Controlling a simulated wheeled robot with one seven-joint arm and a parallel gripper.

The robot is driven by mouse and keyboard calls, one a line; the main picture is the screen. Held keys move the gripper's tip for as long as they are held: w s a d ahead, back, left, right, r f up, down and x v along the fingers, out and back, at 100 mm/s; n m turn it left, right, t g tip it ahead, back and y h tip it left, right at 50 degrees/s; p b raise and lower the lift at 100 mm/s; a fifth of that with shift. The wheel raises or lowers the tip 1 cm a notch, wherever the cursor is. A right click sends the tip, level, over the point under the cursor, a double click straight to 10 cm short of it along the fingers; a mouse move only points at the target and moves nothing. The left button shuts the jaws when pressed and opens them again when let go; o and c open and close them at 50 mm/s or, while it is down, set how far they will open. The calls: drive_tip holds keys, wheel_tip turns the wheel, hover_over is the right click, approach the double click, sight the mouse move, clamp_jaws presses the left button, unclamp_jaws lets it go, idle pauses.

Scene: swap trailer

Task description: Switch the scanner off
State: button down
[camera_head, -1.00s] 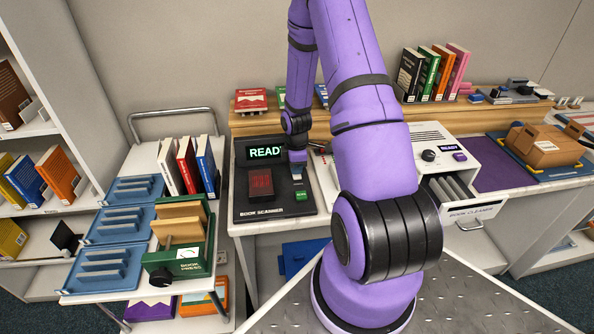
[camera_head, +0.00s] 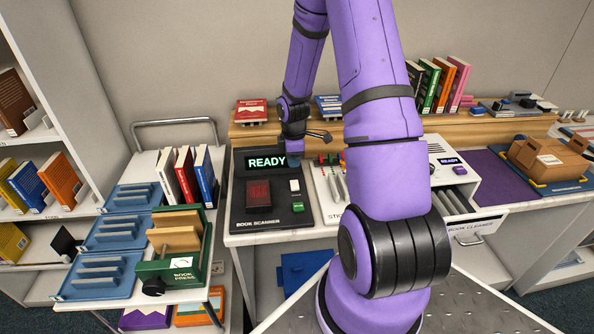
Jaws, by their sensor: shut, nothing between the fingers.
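The black book scanner (camera_head: 240,212) stands on the counter left of my arm. Its screen (camera_head: 267,162) is lit and reads READY in green. A dark red scan window (camera_head: 258,193) is on its top, with a white rocker-like switch (camera_head: 294,186) to the right and a green button (camera_head: 298,207) below that. My gripper (camera_head: 293,160) is shut and empty, pointing down just behind and above the white switch, by the right edge of the screen. The switch is in plain view; its exact position is too small to tell.
A tray of stickers or tools (camera_head: 328,205) sits right of the scanner, partly behind my arm. The book cleaner (camera_head: 452,176) is further right. A cart with blue racks (camera_head: 118,232) and a green book press (camera_head: 178,268) stands on the left. A wooden shelf (camera_head: 258,130) runs behind.

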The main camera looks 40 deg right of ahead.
wheel_tip(320, 180, up, 7)
hover_over(295, 187)
drive_tip(key=w, duration=0.1)
drive_tip(key=shift+w+d+f, duration=0.1)
drive_tip(key=shift+d+f, duration=0.1)
drive_tip(key=shift+d, duration=0.25)
drive_tip(key=shift+s+a+f, duration=0.2)
drive_tip(key=shift+s+a, duration=0.15)
drive_tip(key=shift+s, duration=0.15)
drive_tip(key=shift+f, duration=0.1)
wheel_tip(295, 187, down, 14)
drive_tip(key=shift+s+a+r, duration=0.1)
idle(0.6)
idle(0.5)
